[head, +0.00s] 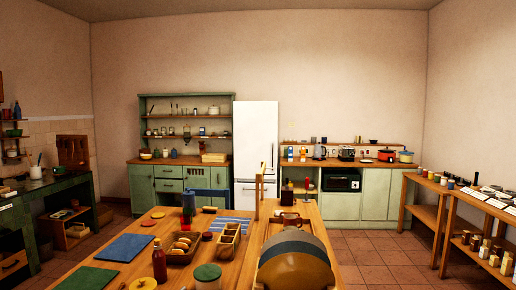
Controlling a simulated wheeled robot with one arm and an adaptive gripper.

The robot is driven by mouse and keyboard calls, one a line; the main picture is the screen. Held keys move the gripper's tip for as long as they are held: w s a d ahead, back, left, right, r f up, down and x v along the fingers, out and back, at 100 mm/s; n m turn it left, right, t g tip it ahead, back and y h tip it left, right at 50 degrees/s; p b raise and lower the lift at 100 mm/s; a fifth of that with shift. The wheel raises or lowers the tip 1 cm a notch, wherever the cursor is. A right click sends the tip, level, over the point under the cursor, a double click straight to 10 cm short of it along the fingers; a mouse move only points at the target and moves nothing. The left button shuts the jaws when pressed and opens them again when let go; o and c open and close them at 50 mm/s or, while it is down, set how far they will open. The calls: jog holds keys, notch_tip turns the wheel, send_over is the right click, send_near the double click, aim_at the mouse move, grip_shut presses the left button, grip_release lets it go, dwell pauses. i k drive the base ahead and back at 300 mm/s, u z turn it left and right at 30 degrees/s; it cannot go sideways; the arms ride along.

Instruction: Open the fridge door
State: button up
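The white fridge (256,145) stands against the back wall, between the green hutch and the green lower cabinets. It has a tall upper door and a lower section, with a dark seam between them. Both look shut. A thin upright piece shows near the seam at its right side, but it is too small to tell whether it is a handle. The fridge's lower part is partly hidden behind things at the far end of the table. My gripper is not in view.
A long wooden table (226,277) fills the foreground, between me and the fridge, bearing a red bottle (159,262), a basket (183,249) and a large rounded brown object (296,272). Tiled floor (371,255) is open to its right. Wooden shelves (424,186) line the right wall.

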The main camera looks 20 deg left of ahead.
aim_at(256, 124)
jog(key=z, duration=0.55)
jog(key=i, duration=3.5)
jog(key=u, duration=1.3)
jog(key=i, duration=5.4)
jog(key=u, duration=0.05)
